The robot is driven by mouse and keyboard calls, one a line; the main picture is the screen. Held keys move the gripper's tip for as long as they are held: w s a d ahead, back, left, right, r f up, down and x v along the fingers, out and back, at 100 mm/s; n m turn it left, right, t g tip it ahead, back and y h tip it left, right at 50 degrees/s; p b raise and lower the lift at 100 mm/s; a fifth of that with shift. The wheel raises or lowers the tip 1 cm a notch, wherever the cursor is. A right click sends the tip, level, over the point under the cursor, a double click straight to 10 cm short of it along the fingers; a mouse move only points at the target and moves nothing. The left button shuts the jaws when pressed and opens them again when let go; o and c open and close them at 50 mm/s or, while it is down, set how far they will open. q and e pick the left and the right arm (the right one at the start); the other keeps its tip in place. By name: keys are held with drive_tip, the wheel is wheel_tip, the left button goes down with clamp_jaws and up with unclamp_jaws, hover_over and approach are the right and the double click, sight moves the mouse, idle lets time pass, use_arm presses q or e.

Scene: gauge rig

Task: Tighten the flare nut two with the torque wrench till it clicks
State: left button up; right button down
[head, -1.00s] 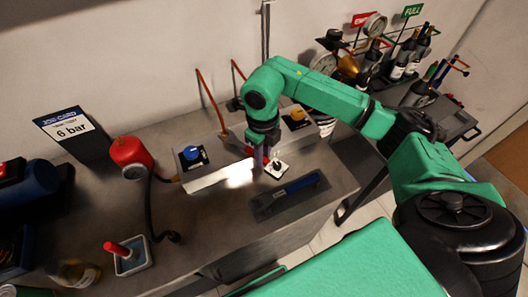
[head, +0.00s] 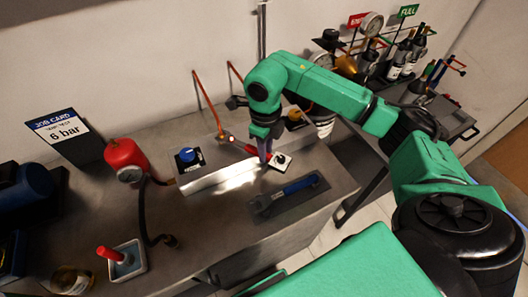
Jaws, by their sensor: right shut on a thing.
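My right gripper (head: 264,153) points down over the bench rig and is shut on a red-handled tool, seemingly the torque wrench (head: 252,149). Its handle runs left from the fingers toward the lower end of the left copper pipe (head: 205,105). A small bright fitting (head: 229,138) shows there; whether the wrench head is seated on a nut is too small to tell. A second copper pipe (head: 236,72) stands to the right, its lower end hidden behind my arm. I cannot tell which fitting is flare nut two. My left gripper is out of view.
A blue-handled spanner (head: 300,185) lies on a dark tray (head: 290,205) in front of the rig. A white plate with a black knob (head: 283,160) is right beside my fingers. A blue knob (head: 187,155), red gauge canister (head: 122,153) and "6 bar" job card (head: 59,131) stand left.

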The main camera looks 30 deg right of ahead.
sight(283, 158)
drive_tip(key=shift+d, duration=0.15)
drive_tip(key=shift+s+d+b, duration=0.35)
drive_tip(key=shift+s+d, duration=0.35)
drive_tip(key=shift+s, duration=0.3)
drive_tip(key=shift+s+d+b, duration=0.3)
drive_tip(key=shift+s+d, duration=0.35)
drive_tip(key=shift+s, duration=0.35)
drive_tip(key=shift+r+p, duration=1.55)
drive_tip(key=shift+r, duration=0.8)
drive_tip(key=shift+f, duration=0.15)
